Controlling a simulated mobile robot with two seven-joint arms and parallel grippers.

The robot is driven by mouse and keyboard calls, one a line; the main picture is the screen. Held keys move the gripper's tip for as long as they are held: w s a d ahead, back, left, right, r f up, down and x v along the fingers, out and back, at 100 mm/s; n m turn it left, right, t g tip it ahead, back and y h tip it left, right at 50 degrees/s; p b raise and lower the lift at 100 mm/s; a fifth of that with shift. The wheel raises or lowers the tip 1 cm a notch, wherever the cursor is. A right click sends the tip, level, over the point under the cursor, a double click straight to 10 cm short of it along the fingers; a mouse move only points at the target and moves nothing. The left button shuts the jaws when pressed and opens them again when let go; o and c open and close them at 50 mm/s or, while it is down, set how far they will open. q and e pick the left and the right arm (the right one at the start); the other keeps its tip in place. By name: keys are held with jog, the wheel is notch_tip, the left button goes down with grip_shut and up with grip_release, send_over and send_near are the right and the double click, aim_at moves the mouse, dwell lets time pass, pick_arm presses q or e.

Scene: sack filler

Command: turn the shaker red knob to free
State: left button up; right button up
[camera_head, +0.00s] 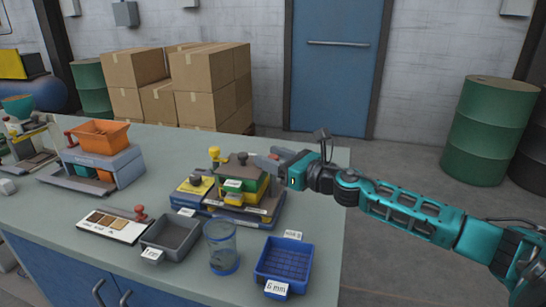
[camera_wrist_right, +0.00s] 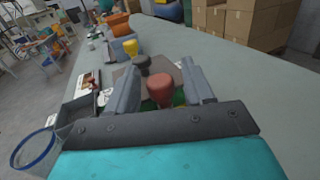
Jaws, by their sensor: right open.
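The shaker (camera_head: 232,205) stands on the table in the middle of the head view, a stack of yellow, green and dark parts with knobs on top. The red knob (camera_wrist_right: 160,90) shows in the wrist view between the two fingers of my right gripper (camera_wrist_right: 164,68). The fingers are open, with a visible gap on each side of the knob. In the head view my right gripper (camera_head: 266,162) is at the shaker's upper right, and I cannot make out the red knob there. A yellow knob (camera_wrist_right: 131,48) and a dark knob (camera_wrist_right: 142,63) lie beyond it. My left gripper is not in view.
A grey tray (camera_head: 171,238), a clear blue-rimmed container (camera_head: 222,250) and a blue tray (camera_head: 283,262) stand in front of the shaker. A device with an orange hopper (camera_head: 98,134) is at left. Boxes (camera_head: 208,88) stand behind the table.

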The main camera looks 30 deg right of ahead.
jog(key=shift+c, duration=0.5)
jog(key=c, duration=0.8)
jog(key=m+h+p, duration=0.2)
jog(key=h+p, duration=0.1)
jog(key=shift+a+r+t+p, duration=0.1)
jog(key=shift+r+t+p, duration=0.2)
jog(key=m+h+p, duration=0.1)
jog(key=h, duration=0.2)
jog(key=shift+f+m, duration=0.1)
jog(key=shift+m, duration=0.3)
jog(key=m+h, duration=0.1)
jog(key=h, duration=0.1)
jog(key=shift+f+m+h, duration=0.15)
jog(key=shift+m+h, duration=0.25)
jog(key=m+g+h, duration=0.2)
jog(key=m+h, duration=0.1)
jog(key=h, duration=0.2)
jog(key=shift+m, duration=0.3)
jog(key=m+g+h, duration=0.5)
jog(key=h, duration=0.1)
jog(key=shift+m+g+h, duration=0.3)
jog(key=shift+g+h, duration=0.1)
